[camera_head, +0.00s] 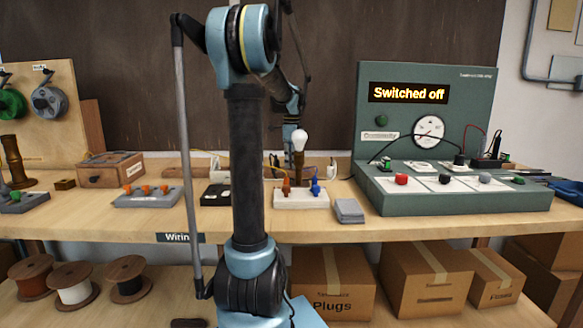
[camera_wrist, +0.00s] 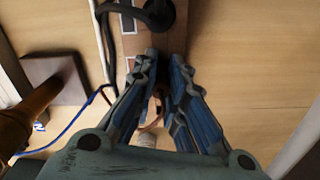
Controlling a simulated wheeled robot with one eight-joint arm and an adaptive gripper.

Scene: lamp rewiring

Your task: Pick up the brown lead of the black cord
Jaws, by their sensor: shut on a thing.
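In the wrist view my gripper (camera_wrist: 162,62) has its two blue-padded fingers close together, shut on the brown lead (camera_wrist: 154,122), a thin brown strand showing between them. The exact grip point is hidden by the fingers. The black cord (camera_wrist: 108,45) runs down the left side of a brown strip. A blue lead (camera_wrist: 75,122) leads off to the lower left, away from the fingers, with a pale end. In the head view my fingertips and the leads are hidden behind my arm and the bench items.
A black plug (camera_wrist: 157,14) sits on the brown strip (camera_wrist: 130,45) just ahead of the fingers. A bulb (camera_head: 300,140) on a brown holder stands behind a white terminal block (camera_head: 301,200). The test panel (camera_head: 370,110) reads "Switched off". Bare bench shows right of the fingers.

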